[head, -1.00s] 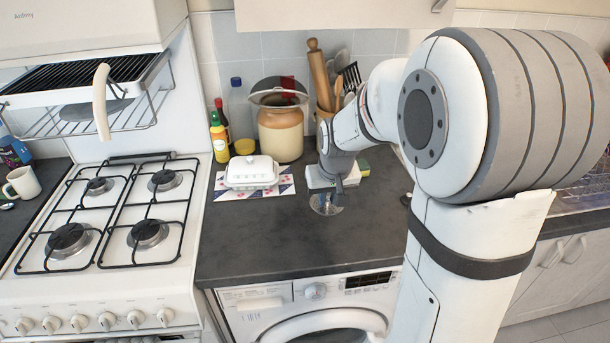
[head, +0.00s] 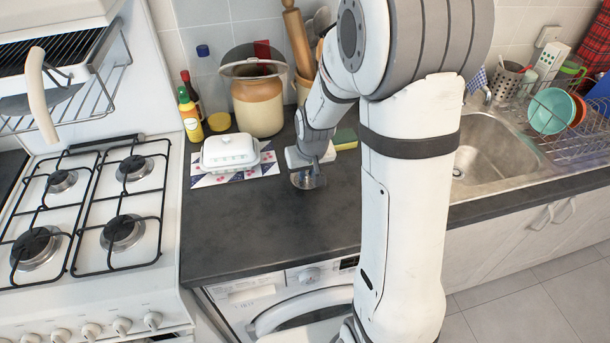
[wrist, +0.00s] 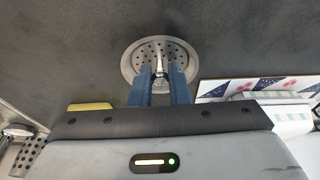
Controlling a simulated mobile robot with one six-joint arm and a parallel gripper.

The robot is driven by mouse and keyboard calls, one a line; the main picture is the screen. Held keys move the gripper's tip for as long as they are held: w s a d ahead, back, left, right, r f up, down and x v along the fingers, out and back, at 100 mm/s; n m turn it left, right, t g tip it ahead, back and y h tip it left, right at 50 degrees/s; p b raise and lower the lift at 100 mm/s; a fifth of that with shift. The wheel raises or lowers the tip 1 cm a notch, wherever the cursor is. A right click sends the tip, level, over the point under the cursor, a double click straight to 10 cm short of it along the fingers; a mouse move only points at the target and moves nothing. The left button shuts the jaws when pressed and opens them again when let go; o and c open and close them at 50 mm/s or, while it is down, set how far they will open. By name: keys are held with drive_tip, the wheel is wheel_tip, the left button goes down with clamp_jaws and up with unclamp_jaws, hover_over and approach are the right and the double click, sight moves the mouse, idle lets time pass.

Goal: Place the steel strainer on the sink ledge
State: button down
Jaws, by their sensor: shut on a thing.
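The steel strainer (wrist: 152,53) is a round, perforated metal disc with a small centre post. In the wrist view my gripper (wrist: 160,78) is shut on that post with its two blue fingers. In the head view the strainer (head: 306,180) shows under my gripper (head: 312,172), over the dark counter right of the butter dish. I cannot tell whether it touches the counter. The steel sink (head: 490,150) is at the right, behind my arm. Its ledge (head: 520,168) shows partly; my arm hides the left part.
A white butter dish (head: 230,152) sits on a patterned mat left of my gripper. A stoneware jar (head: 258,105) and a yellow-green sponge (head: 345,139) stand near. A dish rack (head: 565,150) with bowls is right of the sink. The front counter (head: 270,230) is clear.

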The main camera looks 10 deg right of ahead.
sight(307, 184)
drive_tip(key=shift+f, duration=1)
drive_tip(key=shift+f, duration=0.2)
drive_tip(key=c, duration=1.4)
unclamp_jaws()
drive_tip(key=shift+r, duration=0.1)
